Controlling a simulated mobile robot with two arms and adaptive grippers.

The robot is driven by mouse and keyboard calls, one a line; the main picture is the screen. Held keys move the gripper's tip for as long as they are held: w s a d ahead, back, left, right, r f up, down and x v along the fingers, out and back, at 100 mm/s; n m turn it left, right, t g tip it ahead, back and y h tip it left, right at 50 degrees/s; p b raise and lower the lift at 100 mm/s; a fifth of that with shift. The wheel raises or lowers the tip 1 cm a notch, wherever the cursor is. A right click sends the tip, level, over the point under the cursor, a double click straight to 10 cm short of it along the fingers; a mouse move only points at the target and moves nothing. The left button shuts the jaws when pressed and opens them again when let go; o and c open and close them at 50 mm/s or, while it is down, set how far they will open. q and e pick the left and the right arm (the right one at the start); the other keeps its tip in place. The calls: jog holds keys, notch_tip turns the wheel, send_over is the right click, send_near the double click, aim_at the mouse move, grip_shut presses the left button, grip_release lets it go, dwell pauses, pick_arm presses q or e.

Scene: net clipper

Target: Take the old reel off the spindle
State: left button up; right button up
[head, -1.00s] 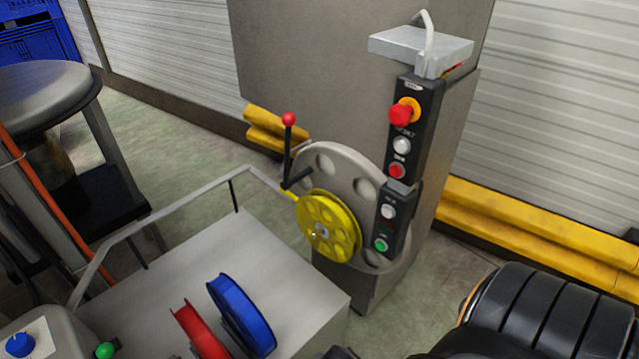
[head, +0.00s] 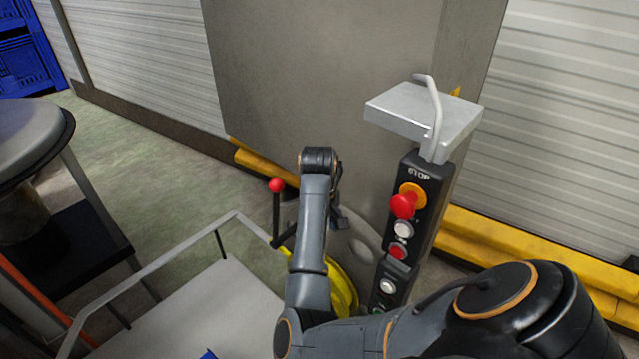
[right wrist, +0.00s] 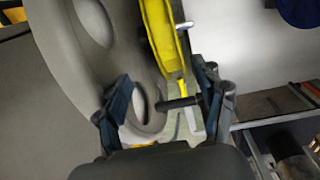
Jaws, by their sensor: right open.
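The yellow reel (head: 345,290) sits on the front of the grey disc (head: 362,245), mostly hidden behind my right arm in the head view. In the right wrist view the yellow reel (right wrist: 163,32) is seen nearly edge-on at the top, with a short silver pin (right wrist: 184,25), apparently the spindle's end, sticking out. My right gripper (right wrist: 160,103) is open, its fingers spread, near the grey disc (right wrist: 85,65) and below the reel. A short dark rod (right wrist: 178,103) shows beside the right-hand finger; I cannot tell whether they touch. My left gripper is out of view.
A red-knobbed lever (head: 276,186) stands left of my arm. The control panel with its red stop button (head: 404,206) stands close to the right. A grey cart top (head: 205,305) with a rail is at lower left. A blue reel (right wrist: 300,10) shows in the right wrist view.

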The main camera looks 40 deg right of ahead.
jog(key=shift+y, duration=0.4)
jog(key=f+b, duration=0.2)
jog(key=f, duration=0.1)
jog(key=f+b, duration=0.1)
jog(key=shift+a+f, duration=0.4)
jog(key=shift+w+d+f+p, duration=0.1)
jog(key=shift+w+f+p, duration=0.15)
jog(key=shift+f+p, duration=0.4)
jog(key=shift+f, duration=0.6)
jog(key=f, duration=0.1)
jog(key=f+p, duration=0.1)
jog(key=f, duration=0.1)
jog(key=f+p, duration=0.1)
jog(key=shift+s+d+f, duration=0.15)
jog(key=shift+s, duration=0.1)
jog(key=shift+f, duration=0.25)
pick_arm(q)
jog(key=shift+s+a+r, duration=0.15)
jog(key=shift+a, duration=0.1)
pick_arm(e)
jog(key=shift+r, duration=0.1)
grip_shut()
